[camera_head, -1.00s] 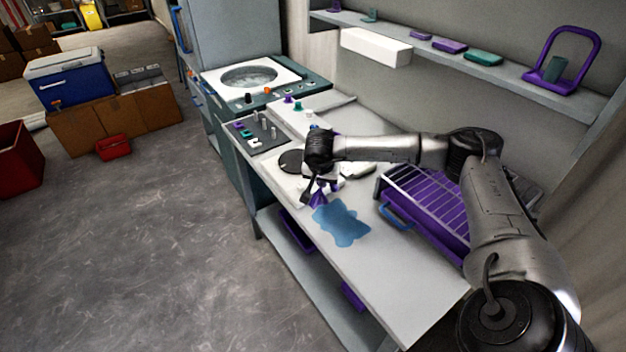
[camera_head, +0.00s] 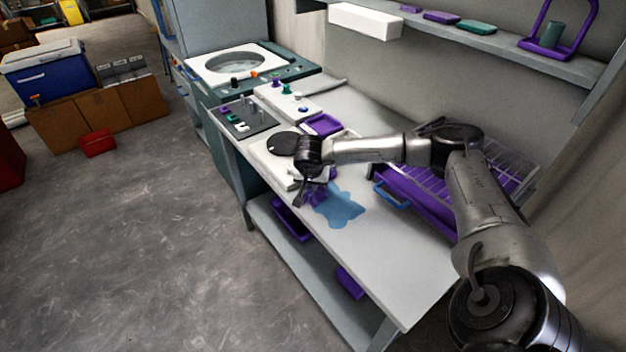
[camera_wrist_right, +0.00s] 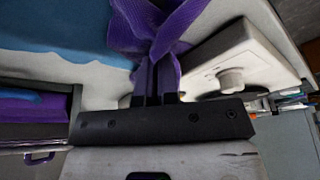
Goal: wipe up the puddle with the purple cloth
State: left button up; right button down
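The blue puddle (camera_head: 340,207) lies on the light worktop, near its front edge. It also shows in the right wrist view (camera_wrist_right: 50,30). The purple cloth (camera_wrist_right: 152,28) is bunched between the fingers of my right gripper (camera_wrist_right: 156,82), which is shut on it. My left gripper is not in view.
A white device with a black round plate (camera_head: 287,143) stands left of the gripper. A purple tray with a wire rack (camera_head: 415,203) and a blue handle is right of the puddle. The worktop's front right part is clear. A shelf (camera_head: 480,40) runs above.

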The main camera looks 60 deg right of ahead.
jog(key=shift+c, duration=1.4)
grip_release()
jog(key=shift+c, duration=0.8)
jog(key=shift+c, duration=1.2)
grip_shut()
